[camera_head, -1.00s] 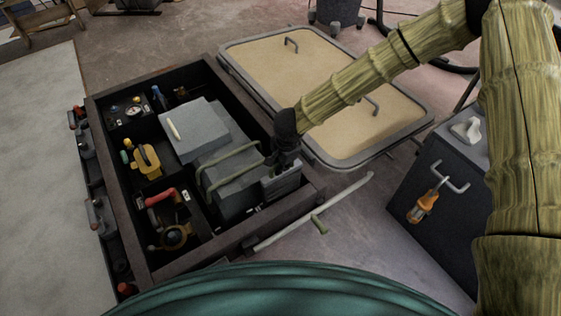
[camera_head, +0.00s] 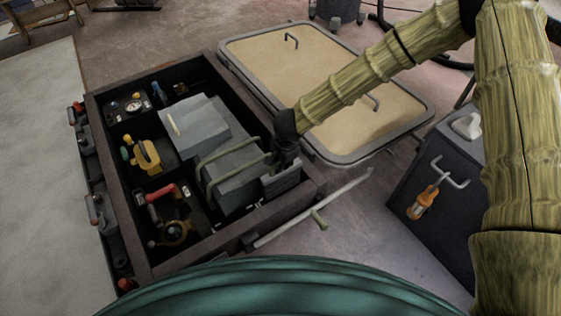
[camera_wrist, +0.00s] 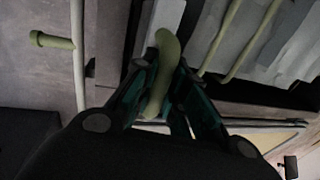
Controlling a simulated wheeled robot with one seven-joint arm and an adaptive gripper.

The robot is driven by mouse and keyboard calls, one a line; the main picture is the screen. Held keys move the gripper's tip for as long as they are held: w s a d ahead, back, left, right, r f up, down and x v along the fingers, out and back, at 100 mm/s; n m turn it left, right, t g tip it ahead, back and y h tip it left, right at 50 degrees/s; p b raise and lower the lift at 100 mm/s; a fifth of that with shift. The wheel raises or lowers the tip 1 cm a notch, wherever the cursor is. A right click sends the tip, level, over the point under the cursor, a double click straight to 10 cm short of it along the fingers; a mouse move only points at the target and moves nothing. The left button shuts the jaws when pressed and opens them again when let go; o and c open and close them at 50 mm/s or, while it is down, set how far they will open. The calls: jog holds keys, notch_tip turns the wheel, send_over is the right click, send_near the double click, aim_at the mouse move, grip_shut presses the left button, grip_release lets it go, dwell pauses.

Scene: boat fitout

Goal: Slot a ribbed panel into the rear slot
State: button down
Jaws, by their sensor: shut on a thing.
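A small grey panel (camera_head: 281,181) stands upright at the near right corner of the dark open crate (camera_head: 316,192). Ribs on it are hard to make out. My gripper (camera_head: 284,158) is just above it, pointing down. In the wrist view my gripper (camera_wrist: 160,85) is shut on a pale green curved handle (camera_wrist: 165,45), with a grey ridged surface (camera_wrist: 166,15) beyond it. The handle seems to belong to the panel. The panel's lower edge and any slot under it are hidden. Green rails (camera_head: 212,181) arch over a grey block (camera_head: 240,187) beside it.
The crate also holds a grey lidded box (camera_head: 194,121), a yellow tool (camera_head: 146,156) and a red-handled tool (camera_head: 161,193). A pale rail (camera_head: 345,198) runs along its near right side. A tan-topped tray (camera_head: 270,65) and a dark cabinet (camera_head: 440,220) stand to the right.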

aim_at(281, 186)
jog(key=shift+f+b, duration=1.05)
jog(key=shift+f, duration=6.1)
jog(key=c, duration=1.4)
grip_release()
jog(key=shift+o, duration=0.2)
jog(key=shift+s+d, duration=0.1)
jog(key=r, duration=0.4)
jog(key=s+r, duration=0.1)
jog(key=r, duration=0.3)
jog(key=d+r, duration=0.1)
jog(key=r, duration=0.3)
jog(key=shift+s, duration=0.3)
jog(key=shift+d, duration=0.1)
